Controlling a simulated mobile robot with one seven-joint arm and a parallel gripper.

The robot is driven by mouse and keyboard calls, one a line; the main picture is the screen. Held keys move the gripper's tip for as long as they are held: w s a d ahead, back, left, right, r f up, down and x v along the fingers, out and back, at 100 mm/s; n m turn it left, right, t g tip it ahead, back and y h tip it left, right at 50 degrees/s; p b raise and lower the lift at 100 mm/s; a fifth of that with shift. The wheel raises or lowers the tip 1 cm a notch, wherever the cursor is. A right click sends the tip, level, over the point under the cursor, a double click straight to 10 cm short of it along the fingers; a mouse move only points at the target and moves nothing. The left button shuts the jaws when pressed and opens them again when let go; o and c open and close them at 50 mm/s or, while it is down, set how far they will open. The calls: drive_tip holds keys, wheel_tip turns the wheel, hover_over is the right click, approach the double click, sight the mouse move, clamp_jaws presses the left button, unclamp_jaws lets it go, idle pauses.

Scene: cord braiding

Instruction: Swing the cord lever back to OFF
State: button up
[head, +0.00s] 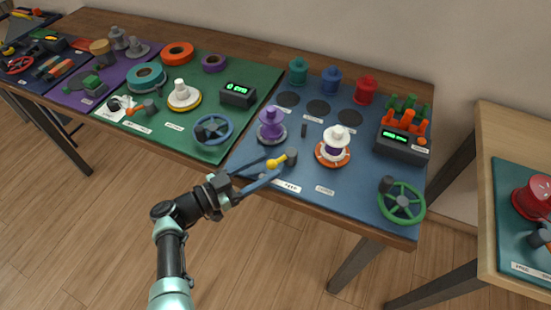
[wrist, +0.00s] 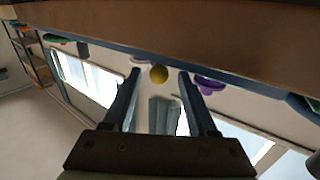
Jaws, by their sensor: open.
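A lever with a yellow knob (head: 272,163) and a dark grey hub (head: 291,155) sits near the front edge of the blue mat. Its arm points left and slightly toward the front. My gripper (head: 274,165) is open, reaching in from the left, with its two fingers on either side of the knob. In the wrist view the yellow knob (wrist: 159,74) shows between the two fingertips (wrist: 160,73), with a gap on each side. The small label (head: 288,186) in front of the lever is too small to read, so the OFF side cannot be told.
A purple spool (head: 271,125) stands behind the lever, and a white-topped spool (head: 335,146) stands to its right. A green handwheel (head: 401,202) is at the mat's front right, a blue handwheel (head: 213,130) on the green mat. The table edge (wrist: 200,45) is close to my fingers.

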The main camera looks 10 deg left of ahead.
drive_tip(key=v, duration=0.8)
drive_tip(key=shift+s+a, duration=0.15)
drive_tip(key=shift+a, duration=0.05)
